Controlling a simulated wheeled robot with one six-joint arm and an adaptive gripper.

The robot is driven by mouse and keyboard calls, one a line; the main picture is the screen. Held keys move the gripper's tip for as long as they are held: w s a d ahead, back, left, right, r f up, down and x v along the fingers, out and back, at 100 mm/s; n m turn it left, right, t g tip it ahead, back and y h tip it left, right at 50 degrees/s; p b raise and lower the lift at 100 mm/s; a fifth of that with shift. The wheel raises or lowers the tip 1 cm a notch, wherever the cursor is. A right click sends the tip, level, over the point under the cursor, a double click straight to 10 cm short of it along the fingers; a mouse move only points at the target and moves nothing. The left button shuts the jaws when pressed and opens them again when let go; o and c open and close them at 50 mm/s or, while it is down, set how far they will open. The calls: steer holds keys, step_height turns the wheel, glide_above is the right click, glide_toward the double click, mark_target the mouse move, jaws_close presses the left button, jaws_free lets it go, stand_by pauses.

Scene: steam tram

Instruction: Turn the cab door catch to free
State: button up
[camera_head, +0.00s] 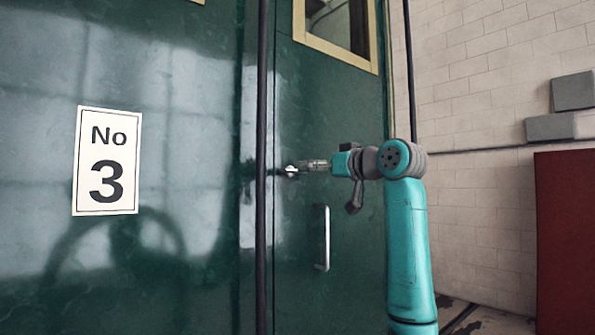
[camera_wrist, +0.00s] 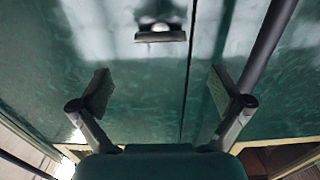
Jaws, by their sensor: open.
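The cab door (camera_head: 345,110) is dark green. A small metal catch (camera_head: 291,170) sits on it near the door's left edge, just beyond my gripper's tips. My gripper (camera_head: 305,166) reaches left toward the catch. In the wrist view my gripper (camera_wrist: 160,92) has its two fingers wide apart with nothing between them. The catch lies above the gap in that picture, apart from both fingers.
A dark vertical pole (camera_head: 262,230) stands just left of the catch. A pale upright grab handle (camera_head: 322,238) is on the door below my gripper. A framed window (camera_head: 335,22) is above. The No 3 plate (camera_head: 106,160) is on the green panel at left.

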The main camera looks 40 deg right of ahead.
mark_target(283, 171)
steer(key=w, duration=0.8)
steer(key=shift+w+a, duration=0.15)
steer(key=shift+w, duration=0.2)
steer(key=c, duration=1.7)
